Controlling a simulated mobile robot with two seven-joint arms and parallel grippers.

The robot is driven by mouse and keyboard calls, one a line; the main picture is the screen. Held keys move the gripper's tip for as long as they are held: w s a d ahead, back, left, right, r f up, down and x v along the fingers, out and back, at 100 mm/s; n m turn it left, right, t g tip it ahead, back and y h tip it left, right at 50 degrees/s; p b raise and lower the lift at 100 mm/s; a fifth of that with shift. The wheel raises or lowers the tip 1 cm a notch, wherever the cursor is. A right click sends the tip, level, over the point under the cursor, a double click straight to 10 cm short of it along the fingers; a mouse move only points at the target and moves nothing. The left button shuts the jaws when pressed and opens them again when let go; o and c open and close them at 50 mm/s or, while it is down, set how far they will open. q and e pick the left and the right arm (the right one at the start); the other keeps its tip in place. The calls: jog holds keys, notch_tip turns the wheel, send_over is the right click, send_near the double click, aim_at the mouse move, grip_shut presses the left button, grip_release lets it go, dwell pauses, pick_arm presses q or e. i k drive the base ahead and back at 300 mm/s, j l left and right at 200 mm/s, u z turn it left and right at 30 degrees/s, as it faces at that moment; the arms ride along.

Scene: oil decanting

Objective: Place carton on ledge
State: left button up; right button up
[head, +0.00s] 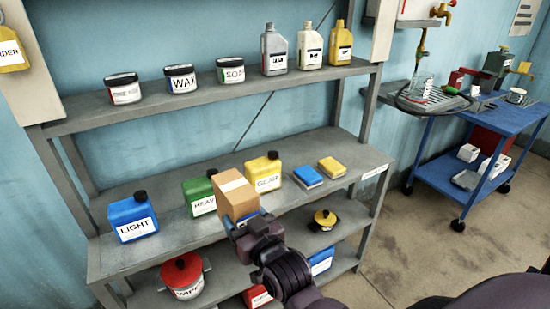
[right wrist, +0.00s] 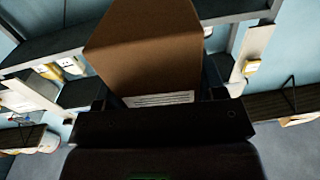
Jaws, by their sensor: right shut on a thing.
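A small brown cardboard carton (head: 238,196) with a pale tape strip is held in my right gripper (head: 241,222). In the head view it shows in front of the middle shelf (head: 300,202), overlapping the green and yellow jugs. I cannot tell whether the carton touches the shelf. In the right wrist view the carton (right wrist: 148,50) fills the middle, between the fingers, with a white label near its lower end. No part is clearly marked as the ledge. My left gripper is not in view.
Blue (head: 132,218), green (head: 199,194) and yellow (head: 262,172) jugs stand on the middle shelf, with a blue box (head: 307,177) and a yellow box (head: 332,167) to their right. Jars and bottles line the upper shelf (head: 205,92). A blue cart (head: 485,155) stands at right.

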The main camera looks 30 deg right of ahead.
aim_at(360, 159)
jog(key=l, duration=0.65)
jog(key=i+l+z, duration=0.1)
jog(key=l, duration=1.15)
jog(key=i+l, duration=0.15)
jog(key=l, duration=0.45)
jog(key=l+z, duration=0.1)
jog(key=l, duration=0.55)
jog(key=i+l, duration=0.1)
jog(key=i, duration=0.15)
